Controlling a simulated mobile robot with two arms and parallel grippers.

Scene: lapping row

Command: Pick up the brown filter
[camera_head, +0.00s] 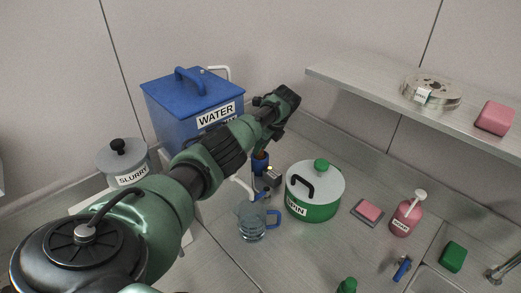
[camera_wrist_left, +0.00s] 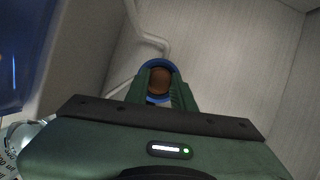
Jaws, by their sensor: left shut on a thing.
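The brown filter (camera_wrist_left: 159,80) shows as a round brown face between the fingers of my left gripper (camera_wrist_left: 160,88) in the left wrist view. A blue ring (camera_wrist_left: 157,63) surrounds it. In the head view the brown filter (camera_head: 260,154) is a small brown patch above a blue cylinder (camera_head: 260,165), under the end of my left arm. My left gripper (camera_head: 264,146) is mostly hidden by its own arm there. It is shut on the brown filter. I cannot tell whether the filter is clear of the blue part. My right gripper is not in view.
A clear jug (camera_head: 252,224) and a green pot (camera_head: 316,196) stand nearby. A shelf (camera_head: 370,85) juts from the wall at right. A pink soap bottle (camera_head: 406,218) stands by the sink.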

